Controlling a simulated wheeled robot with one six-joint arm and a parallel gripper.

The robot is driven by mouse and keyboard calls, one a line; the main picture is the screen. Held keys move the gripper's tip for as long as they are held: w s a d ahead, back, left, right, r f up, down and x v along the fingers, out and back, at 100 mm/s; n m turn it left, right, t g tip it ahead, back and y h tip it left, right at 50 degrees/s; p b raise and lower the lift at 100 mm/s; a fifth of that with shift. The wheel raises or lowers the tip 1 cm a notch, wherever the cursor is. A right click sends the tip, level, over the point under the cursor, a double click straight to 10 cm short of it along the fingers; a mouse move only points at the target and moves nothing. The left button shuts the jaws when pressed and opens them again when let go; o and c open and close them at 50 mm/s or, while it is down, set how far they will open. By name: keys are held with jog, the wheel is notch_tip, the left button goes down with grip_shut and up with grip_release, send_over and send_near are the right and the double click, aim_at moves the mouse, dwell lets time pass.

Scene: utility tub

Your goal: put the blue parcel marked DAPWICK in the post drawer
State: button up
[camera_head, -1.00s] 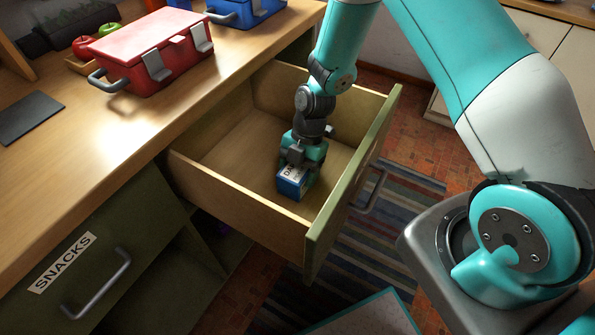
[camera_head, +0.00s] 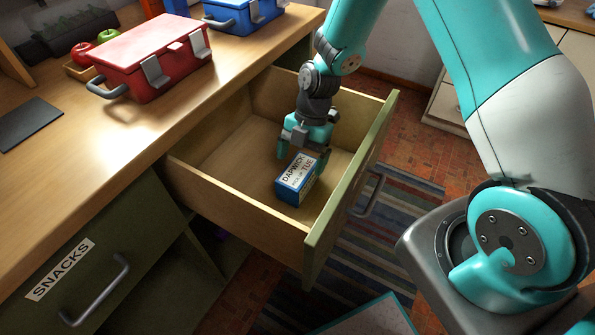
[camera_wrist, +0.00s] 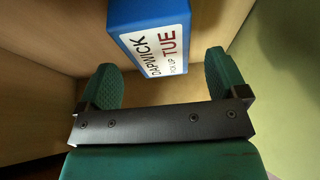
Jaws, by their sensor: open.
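The blue parcel (camera_head: 298,180) has a white label reading DAPWICK, with TUE in larger letters below. It lies on the floor of the open, wooden-sided drawer (camera_head: 205,187), near its front panel. No label shows on this drawer's front from here. My gripper (camera_head: 303,150) is just behind and above the parcel, inside the drawer, and is open and empty. In the wrist view the parcel (camera_wrist: 152,32) lies beyond and between the two spread green fingers (camera_wrist: 162,85), apart from both.
A second drawer front (camera_head: 95,262) is shut and labelled SNACKS. On the counter stand a red case (camera_head: 150,58), a blue case (camera_head: 245,12), a tray with apples (camera_head: 80,66) and a dark flat pad (camera_head: 30,123). A striped rug (camera_head: 385,225) lies on the floor.

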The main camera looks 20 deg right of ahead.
notch_tip(320, 180, up, 7)
jog(key=a+m, duration=0.1)
jog(key=m, duration=0.1)
notch_tip(320, 180, up, 9)
jog(key=m+t, duration=0.1)
jog(key=m, duration=0.4)
send_over(298, 168)
jog(key=s+a, duration=0.3)
jog(key=s, duration=0.2)
jog(key=s+a+r+m+t, duration=0.1)
jog(key=s+r+m, duration=0.9)
jog(key=s, duration=0.3)
jog(key=shift+s+a+r+m+t, duration=0.25)
jog(key=shift+s+a+m+t, duration=0.15)
jog(key=shift+m, duration=0.2)
